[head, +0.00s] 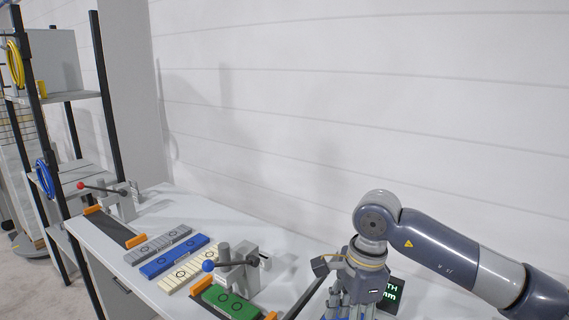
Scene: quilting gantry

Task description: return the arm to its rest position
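My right arm (430,250) comes in from the right, its elbow raised and its wrist hanging down over the right part of the workbench. My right gripper (350,308) is at the bottom edge of the head view, partly cut off, and its fingertips do not show clearly. I cannot tell whether it is open or holds anything. My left arm and gripper are not in view.
A workbench (200,208) carries a red-knobbed lever fixture (118,200), a blue-knobbed one (238,268), and grey, blue (175,257), cream and green (230,301) blocks. A dark display (394,296) stands behind my wrist. A shelf rack (70,97) stands left.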

